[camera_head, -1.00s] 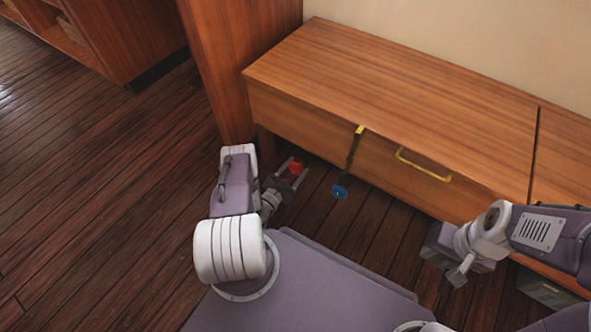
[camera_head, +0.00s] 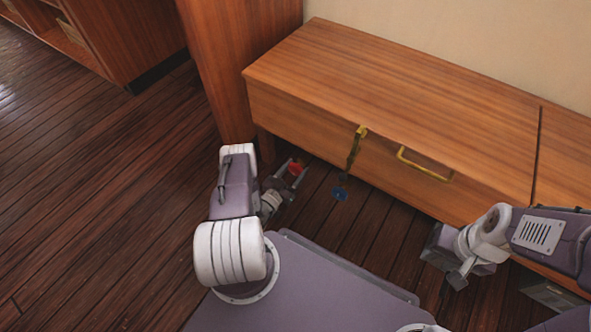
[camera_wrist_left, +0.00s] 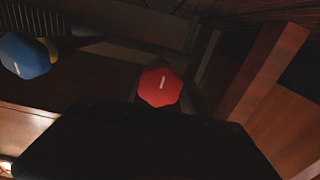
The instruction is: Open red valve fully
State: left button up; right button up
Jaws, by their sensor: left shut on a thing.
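The red valve (camera_head: 295,168) is a small red lobed knob low under the front of the wooden bench. In the left wrist view the red valve (camera_wrist_left: 158,90) faces the camera, and a pale mark on it is nearly upright, slightly tilted. My left gripper (camera_head: 293,173) is shut on the red valve, with a finger on either side of it. In the wrist view the dark gripper body hides the area below the knob. My right gripper (camera_head: 458,278) hangs at the right, away from the valve; its fingers are too unclear to judge.
A blue valve (camera_head: 339,194) sits right of the red one; it also shows in the wrist view (camera_wrist_left: 28,55). The wooden bench (camera_head: 400,100) with yellow handles (camera_head: 424,165) stands above and behind. A wooden post (camera_head: 240,70) rises at left. Floor (camera_head: 100,180) is clear at left.

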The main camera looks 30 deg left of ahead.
pick_arm(q)
jog(key=o, duration=1.3)
jog(key=shift+o, duration=0.2)
jog(key=shift+s+a+r+p, duration=0.1)
jog(key=shift+s+a+p, duration=0.05)
jog(key=shift+s+p, duration=0.25)
jog(key=s+p, duration=0.4)
jog(key=s, duration=0.4)
jog(key=shift+s+a, duration=0.15)
jog(key=shift+a, duration=0.05)
